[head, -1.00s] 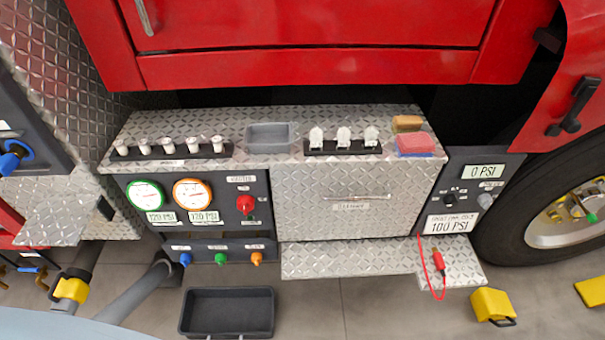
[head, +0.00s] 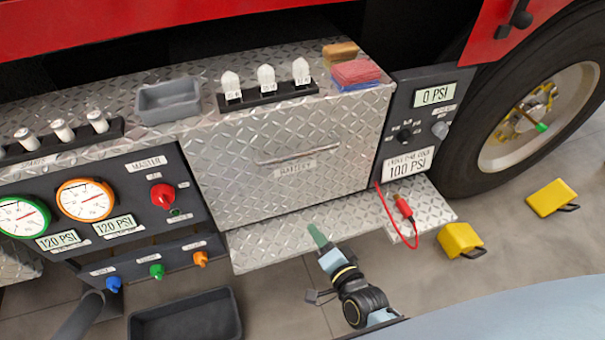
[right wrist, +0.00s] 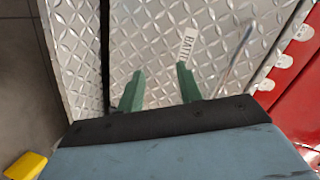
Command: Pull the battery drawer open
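The battery drawer (head: 280,175) is a diamond-plate front in the middle of the head view, flush with its surround and looking shut. Its thin bar handle (head: 300,154) runs across the front above the BATTERY label (head: 295,170). In the right wrist view the handle (right wrist: 236,55) shows at the right, beside the label (right wrist: 187,45). My right gripper (head: 312,232) is below the drawer in the head view, over the step. In the right wrist view its two green fingers (right wrist: 158,85) are apart with nothing between them, and the handle lies outside them. My left gripper is not in view.
A diamond-plate step (head: 350,222) juts out under the drawer. A red cable with a plug (head: 403,207) hangs at its right end. Yellow chocks (head: 460,240) lie on the floor. A dark bin (head: 185,318) stands lower left. A gauge panel (head: 110,205) is left of the drawer.

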